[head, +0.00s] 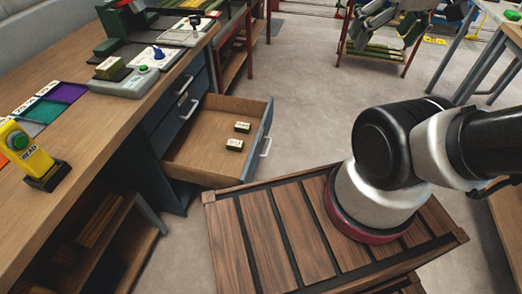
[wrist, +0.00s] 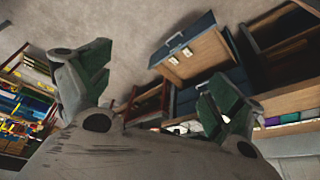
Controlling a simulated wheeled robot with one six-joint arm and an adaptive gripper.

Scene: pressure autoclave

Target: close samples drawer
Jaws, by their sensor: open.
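The samples drawer (head: 195,150) is pulled out from the blue-grey cabinet under the workbench. It has a wooden inside, a blue-grey front and a pale bar handle (head: 266,147). Two small labelled green blocks (head: 238,136) lie in it. The drawer also shows in the wrist view (wrist: 205,60), top centre. My gripper (wrist: 152,90) has grey fingers with green pads, spread apart with nothing between them. In the head view, what looks like its fingers shows at the top right, apart from the drawer. The gripper does not touch the drawer.
The wooden workbench (head: 60,200) runs along the left, bearing a yellow reader (head: 24,150), coloured trays (head: 62,93) and small devices. Another drawer with a handle (head: 188,108) sits closed beside the open one. Grey floor (head: 305,110) lies clear to the right of the drawer.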

